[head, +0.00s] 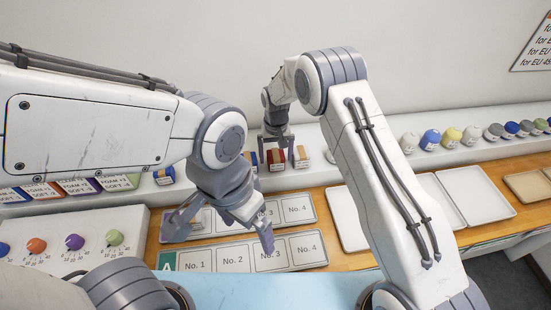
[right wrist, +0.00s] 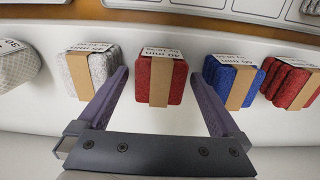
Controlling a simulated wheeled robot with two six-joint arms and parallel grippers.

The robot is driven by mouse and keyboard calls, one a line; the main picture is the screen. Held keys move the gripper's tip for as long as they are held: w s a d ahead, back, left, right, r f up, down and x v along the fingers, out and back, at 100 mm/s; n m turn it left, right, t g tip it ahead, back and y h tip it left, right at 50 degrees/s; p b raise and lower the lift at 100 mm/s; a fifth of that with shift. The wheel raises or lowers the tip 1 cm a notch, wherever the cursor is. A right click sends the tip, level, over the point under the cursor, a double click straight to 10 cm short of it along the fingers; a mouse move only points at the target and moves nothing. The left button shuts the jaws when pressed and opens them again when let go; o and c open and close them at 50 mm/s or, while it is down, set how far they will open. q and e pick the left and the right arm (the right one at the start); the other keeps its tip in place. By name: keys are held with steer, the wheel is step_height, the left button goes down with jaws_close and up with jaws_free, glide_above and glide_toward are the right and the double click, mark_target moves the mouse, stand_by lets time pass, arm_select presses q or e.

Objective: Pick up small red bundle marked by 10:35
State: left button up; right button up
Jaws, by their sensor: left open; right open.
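A small red bundle (right wrist: 162,82) with a tan paper band stands on the white shelf in the right wrist view. Its white top tag is upside down and seems to read 40 min; the time is too small to read surely. In the head view the red bundle (head: 275,158) shows below my right gripper (head: 277,148). My right gripper is open, one finger on each side of the bundle, with small gaps. Another red bundle (right wrist: 291,85) stands at the right of the wrist view. My left gripper (head: 222,228) is open and empty over the numbered trays at front.
A blue bundle (right wrist: 234,82) and a light grey bundle (right wrist: 88,72) stand close on either side of the red one. Numbered trays (head: 228,257) lie on the wooden counter. White trays (head: 474,200) and a row of coloured rolls (head: 452,135) are at right.

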steer(key=c, duration=1.3)
steer(key=shift+c, duration=0.4)
steer(key=shift+r, duration=0.1)
